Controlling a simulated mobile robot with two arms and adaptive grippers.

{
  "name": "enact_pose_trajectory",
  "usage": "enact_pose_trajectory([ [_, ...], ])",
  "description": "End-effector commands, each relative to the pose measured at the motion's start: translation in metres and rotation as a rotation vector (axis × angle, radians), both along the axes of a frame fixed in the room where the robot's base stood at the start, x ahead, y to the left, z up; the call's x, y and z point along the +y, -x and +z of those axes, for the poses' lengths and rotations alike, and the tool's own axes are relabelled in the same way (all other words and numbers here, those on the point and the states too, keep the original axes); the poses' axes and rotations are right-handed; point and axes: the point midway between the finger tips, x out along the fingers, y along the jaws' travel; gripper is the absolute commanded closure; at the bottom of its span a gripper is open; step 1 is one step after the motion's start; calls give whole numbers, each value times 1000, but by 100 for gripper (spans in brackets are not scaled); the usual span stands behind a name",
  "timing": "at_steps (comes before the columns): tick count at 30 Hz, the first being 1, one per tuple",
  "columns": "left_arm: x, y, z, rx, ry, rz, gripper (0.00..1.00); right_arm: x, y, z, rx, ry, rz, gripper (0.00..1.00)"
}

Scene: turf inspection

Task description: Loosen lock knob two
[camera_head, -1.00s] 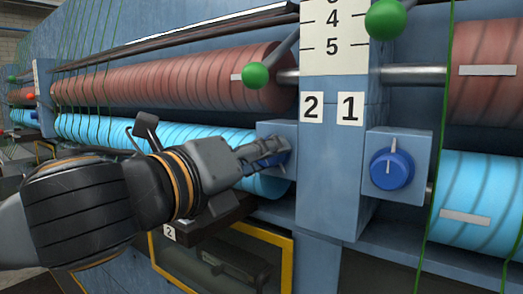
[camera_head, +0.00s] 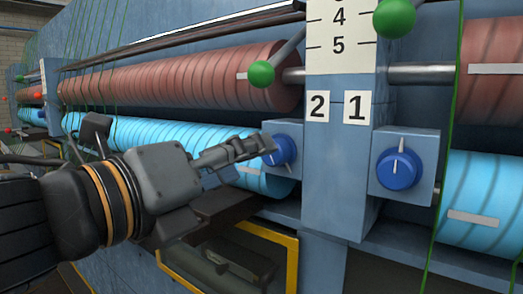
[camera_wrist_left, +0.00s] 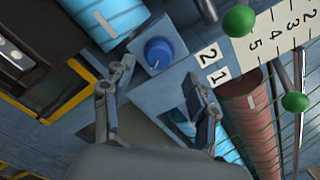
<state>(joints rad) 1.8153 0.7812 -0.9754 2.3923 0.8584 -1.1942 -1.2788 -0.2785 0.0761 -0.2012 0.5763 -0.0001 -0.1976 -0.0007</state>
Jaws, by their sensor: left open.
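Lock knob two is a blue round knob (camera_head: 284,150) with a white pointer line, on a grey-blue block left of the label 2 (camera_head: 317,106). It also shows in the left wrist view (camera_wrist_left: 160,53), beyond my open fingers and between their lines. My left gripper (camera_head: 250,148) comes in from the left, its fingers in front of the knob's left part. In the left wrist view my left gripper (camera_wrist_left: 158,72) is open and empty, with its fingertips apart from the knob. My right gripper is not in view.
A second blue knob (camera_head: 398,167) sits right of the post (camera_head: 334,185), by label 1 (camera_head: 357,107). Green ball levers (camera_head: 261,72) stick out above. Red rollers (camera_head: 180,78) and light-blue rollers (camera_head: 487,200) run behind. A yellow frame (camera_head: 291,265) lies below.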

Motion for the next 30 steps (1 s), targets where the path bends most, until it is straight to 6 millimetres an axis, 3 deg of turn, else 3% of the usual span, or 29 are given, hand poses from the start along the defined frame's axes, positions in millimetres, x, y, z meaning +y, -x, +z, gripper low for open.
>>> enact_pose_trajectory([
  [6, 25, 34, 1, -5, 0, 3, 42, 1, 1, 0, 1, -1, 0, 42],
  [13, 36, 49, 2, -3, 1, 2, 42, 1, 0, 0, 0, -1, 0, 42],
  [24, 35, 47, -1, 9, 8, 0, 42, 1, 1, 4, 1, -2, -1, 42],
  [30, 26, 24, -35, 158, 122, -13, 42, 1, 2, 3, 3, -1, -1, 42],
])
